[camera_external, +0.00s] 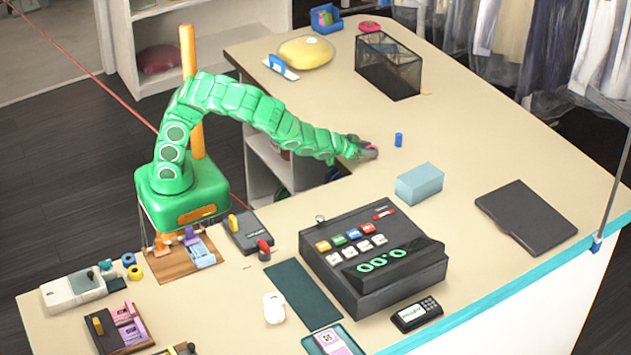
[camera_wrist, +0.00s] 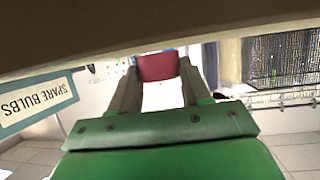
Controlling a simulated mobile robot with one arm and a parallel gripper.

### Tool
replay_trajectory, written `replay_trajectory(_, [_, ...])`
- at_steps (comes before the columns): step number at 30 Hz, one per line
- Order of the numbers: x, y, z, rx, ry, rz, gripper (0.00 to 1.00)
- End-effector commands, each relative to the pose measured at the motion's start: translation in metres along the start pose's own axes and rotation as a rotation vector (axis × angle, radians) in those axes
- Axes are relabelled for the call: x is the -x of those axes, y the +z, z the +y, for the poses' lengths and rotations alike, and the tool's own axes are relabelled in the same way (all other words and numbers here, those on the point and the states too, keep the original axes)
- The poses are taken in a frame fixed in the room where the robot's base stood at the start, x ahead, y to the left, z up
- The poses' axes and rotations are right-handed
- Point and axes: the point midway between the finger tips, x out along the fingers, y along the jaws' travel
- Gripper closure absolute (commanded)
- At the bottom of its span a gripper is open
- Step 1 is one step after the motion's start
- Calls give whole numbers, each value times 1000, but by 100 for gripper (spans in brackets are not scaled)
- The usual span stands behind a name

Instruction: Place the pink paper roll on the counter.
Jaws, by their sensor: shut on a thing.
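The pink paper roll (camera_wrist: 157,67) is between my gripper's two fingers in the wrist view, seen as a dark pink-red shape. My gripper (camera_wrist: 158,85) is shut on it. In the external view my gripper (camera_external: 368,151) is at the end of the green arm, by the inner edge of the counter (camera_external: 455,120). Only a little pink shows there, and I cannot tell whether the roll touches the counter.
A small blue cylinder (camera_external: 398,140) stands just right of my gripper. A light blue box (camera_external: 420,184) and the cash register (camera_external: 373,250) are nearer the front. A black mesh basket (camera_external: 389,68) stands behind. A "SPARE BULBS" label (camera_wrist: 38,100) appears upside down. The counter right of the cylinder is clear.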

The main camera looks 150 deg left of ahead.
Motion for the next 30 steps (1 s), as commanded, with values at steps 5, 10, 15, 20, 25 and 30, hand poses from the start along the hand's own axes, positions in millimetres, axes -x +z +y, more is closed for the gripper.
replay_trajectory(5, [0, 0, 0, 0, 0, 0, 82])
replay_trajectory(10, [-1, 3, 0, 0, 0, 0, 52])
replay_trajectory(15, [-1, 2, 0, 0, 0, 0, 28])
replay_trajectory(20, [-1, 2, 0, 0, 0, 1, 28])
replay_trajectory(25, [-1, 2, 0, 0, 0, 1, 28])
replay_trajectory(30, [-1, 2, 0, -3, 1, 2, 28])
